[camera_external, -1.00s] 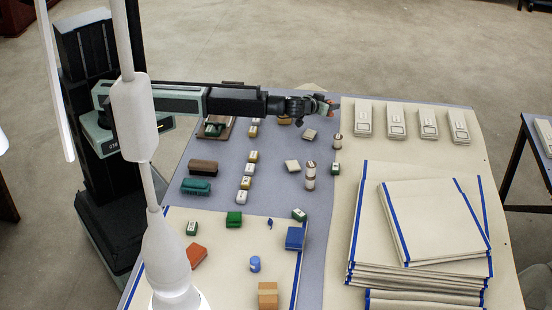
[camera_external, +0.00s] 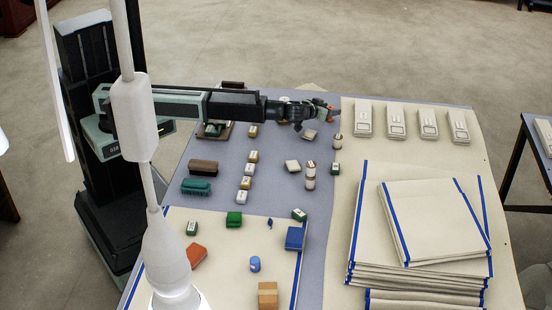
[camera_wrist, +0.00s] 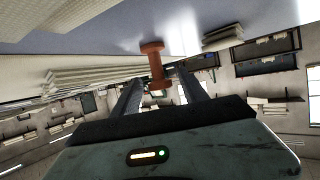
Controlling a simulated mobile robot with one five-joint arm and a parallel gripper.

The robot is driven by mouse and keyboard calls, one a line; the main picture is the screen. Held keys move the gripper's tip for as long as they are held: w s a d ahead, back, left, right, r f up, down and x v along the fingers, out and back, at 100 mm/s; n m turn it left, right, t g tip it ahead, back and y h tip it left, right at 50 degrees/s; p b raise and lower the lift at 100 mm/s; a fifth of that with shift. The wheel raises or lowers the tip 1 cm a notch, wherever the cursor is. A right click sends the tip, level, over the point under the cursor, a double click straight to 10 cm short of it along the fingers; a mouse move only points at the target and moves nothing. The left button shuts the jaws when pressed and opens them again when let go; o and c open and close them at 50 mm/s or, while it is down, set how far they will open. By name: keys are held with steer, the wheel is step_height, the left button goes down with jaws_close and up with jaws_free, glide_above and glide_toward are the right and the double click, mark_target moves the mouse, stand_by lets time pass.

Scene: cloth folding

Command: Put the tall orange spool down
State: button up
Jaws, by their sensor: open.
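The tall orange spool (camera_wrist: 154,66) shows in the wrist view with wide ends and a thin middle. One end is against the grey-blue table surface (camera_wrist: 190,22), which appears at the top of that picture. My gripper (camera_wrist: 160,88) is open, with a dark finger on each side of the spool's lower end in the picture. I cannot tell whether either finger touches it. In the external view my gripper (camera_external: 322,110) is low at the table's far edge, and a small orange patch of the spool (camera_external: 330,106) shows at its tip.
Pale boxes (camera_external: 363,118) stand in a row right of my gripper. Small blocks and a striped cylinder (camera_external: 310,176) stand nearer the camera. A stack of blue-edged cloths (camera_external: 435,222) fills the right front. Bare table lies between the blocks.

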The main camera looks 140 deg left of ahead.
steer(key=p+v, duration=0.3)
steer(key=v, duration=0.8)
steer(key=shift+d+p, duration=0.15)
steer(key=shift+p, duration=0.25)
